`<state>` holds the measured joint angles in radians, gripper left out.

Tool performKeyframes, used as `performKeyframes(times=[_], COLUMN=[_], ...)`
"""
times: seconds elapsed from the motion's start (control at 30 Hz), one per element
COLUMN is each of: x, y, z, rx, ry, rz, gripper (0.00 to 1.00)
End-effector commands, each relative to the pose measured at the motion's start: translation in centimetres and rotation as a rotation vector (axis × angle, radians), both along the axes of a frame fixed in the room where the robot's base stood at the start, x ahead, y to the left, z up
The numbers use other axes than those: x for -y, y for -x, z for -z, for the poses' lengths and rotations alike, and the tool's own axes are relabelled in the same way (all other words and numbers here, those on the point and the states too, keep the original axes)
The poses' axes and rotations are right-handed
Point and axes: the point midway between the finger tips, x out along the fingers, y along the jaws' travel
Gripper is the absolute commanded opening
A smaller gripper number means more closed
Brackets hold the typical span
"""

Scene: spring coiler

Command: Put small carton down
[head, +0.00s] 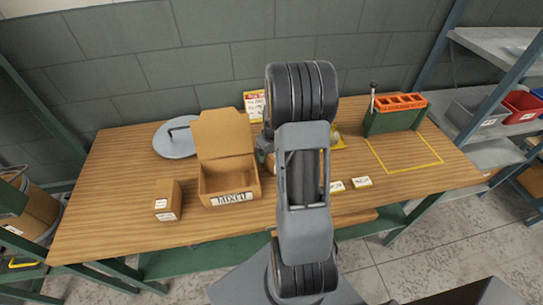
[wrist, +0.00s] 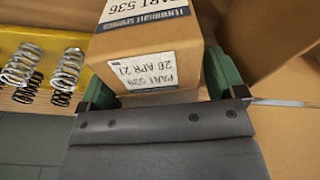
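In the wrist view, a small brown carton (wrist: 142,48) with white and blue labels reading "PART 536" sits between the green fingers of my gripper (wrist: 160,80). The fingers lie against its two sides, so the gripper looks shut on it. Whether its underside touches anything is hidden. In the head view my arm hides the gripper and most of what is at it. Another small carton (head: 168,201) stands on the wooden table (head: 115,215) at the left, beside an open cardboard box (head: 215,184) labelled "MIXED".
Springs (wrist: 67,68) lie on a yellow surface (wrist: 85,40) left of the held carton. A round grey plate (head: 175,143) is at the back left of the table. A green rack with an orange top (head: 395,117) stands at the right, behind an empty yellow outlined area (head: 405,158).

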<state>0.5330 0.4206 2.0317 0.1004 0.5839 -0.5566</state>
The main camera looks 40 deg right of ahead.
Motion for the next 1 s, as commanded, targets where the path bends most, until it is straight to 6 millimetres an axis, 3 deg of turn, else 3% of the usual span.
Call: performKeyframes(times=[0.07,0.77,1.0], x=[0.0,0.03,0.04], y=[0.0,-0.05,-0.07], z=[-0.01,-0.13,-0.26], rx=[0.0,0.002,0.003], ry=[0.0,0.001,0.001], rz=[0.0,0.0,0.0], gripper=[0.81,0.14,0.13])
